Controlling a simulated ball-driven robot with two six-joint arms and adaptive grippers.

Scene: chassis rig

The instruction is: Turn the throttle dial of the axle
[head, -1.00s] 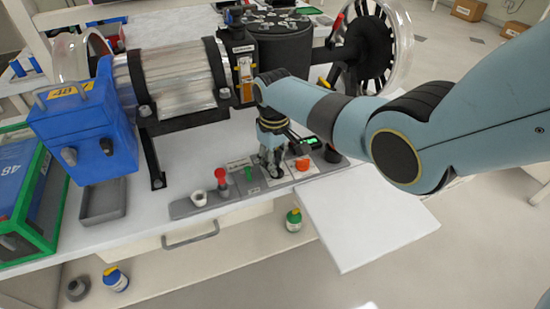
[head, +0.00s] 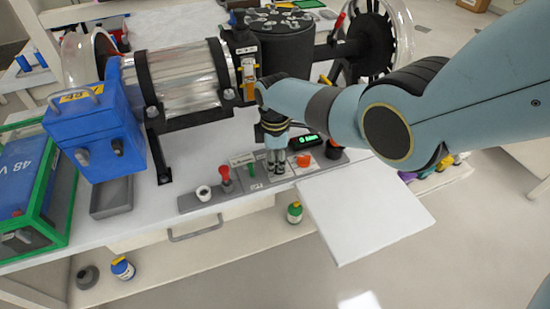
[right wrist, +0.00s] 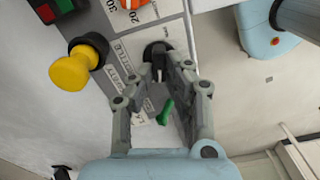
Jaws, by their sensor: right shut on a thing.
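In the right wrist view, a black dial (right wrist: 158,59) with a pale pointer mark sits on the control panel (right wrist: 115,22). The fingertips of my right gripper (right wrist: 161,70) are on both sides of it, shut on it. Printed lettering on a pale label runs beside the dial, partly hidden by a finger. In the head view my right gripper (head: 277,166) points down at the panel and hides the dial. An orange knob (head: 304,160) is just to its right; it also shows at the top of the wrist view (right wrist: 131,3), by a printed number scale. My left gripper is not in view.
The large cylinder (head: 185,80) lies behind the panel. A white board (head: 365,212) juts out at the front right.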

